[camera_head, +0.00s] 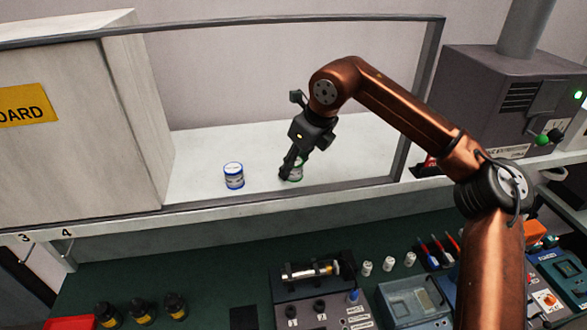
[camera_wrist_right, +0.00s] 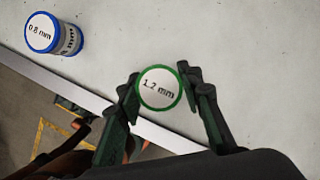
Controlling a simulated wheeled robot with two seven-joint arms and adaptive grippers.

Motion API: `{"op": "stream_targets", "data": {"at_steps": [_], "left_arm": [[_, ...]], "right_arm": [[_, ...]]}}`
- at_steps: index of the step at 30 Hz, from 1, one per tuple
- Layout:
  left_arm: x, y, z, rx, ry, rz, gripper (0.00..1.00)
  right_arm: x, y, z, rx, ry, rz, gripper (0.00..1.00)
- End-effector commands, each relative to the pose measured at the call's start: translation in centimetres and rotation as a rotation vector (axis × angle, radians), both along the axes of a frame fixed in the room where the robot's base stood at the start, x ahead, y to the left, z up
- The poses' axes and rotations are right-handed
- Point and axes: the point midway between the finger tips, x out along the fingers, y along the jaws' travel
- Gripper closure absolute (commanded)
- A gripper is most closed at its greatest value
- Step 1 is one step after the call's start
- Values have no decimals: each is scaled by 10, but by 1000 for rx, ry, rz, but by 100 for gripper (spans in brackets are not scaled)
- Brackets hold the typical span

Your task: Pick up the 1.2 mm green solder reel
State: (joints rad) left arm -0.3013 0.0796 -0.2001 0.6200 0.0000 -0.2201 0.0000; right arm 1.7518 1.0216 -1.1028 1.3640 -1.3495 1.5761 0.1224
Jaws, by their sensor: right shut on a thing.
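The green solder reel (camera_wrist_right: 160,89) has a white top marked 1.2 mm and a green rim. It stands on the white shelf and in the head view (camera_head: 297,173) it is partly hidden by my gripper. My right gripper (camera_wrist_right: 168,97) is shut on this reel, with one finger on each side of it. In the head view my right gripper (camera_head: 291,173) reaches down to the shelf from above. My left gripper is not in view.
A blue-rimmed 0.8 mm reel (camera_head: 234,176) stands to the left on the white shelf (camera_head: 200,150). A metal frame bar (camera_head: 330,194) runs along the shelf's front. A large cabinet (camera_head: 80,130) is at left and a grey machine (camera_head: 500,100) at right. The green bench below holds bottles and tools.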

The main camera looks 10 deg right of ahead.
Motion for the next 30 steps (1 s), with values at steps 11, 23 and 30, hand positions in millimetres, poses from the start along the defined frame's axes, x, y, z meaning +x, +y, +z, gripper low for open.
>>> {"op": "stream_targets", "data": {"at_steps": [11, 23, 30], "left_arm": [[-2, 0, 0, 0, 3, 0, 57], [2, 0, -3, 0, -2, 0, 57], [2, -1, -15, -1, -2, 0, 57]], "right_arm": [[0, 0, 0, 1, -1, 0, 97], [0, 0, 7, 2, -3, 0, 98], [-6, -8, 44, 4, -6, -2, 98]]}}
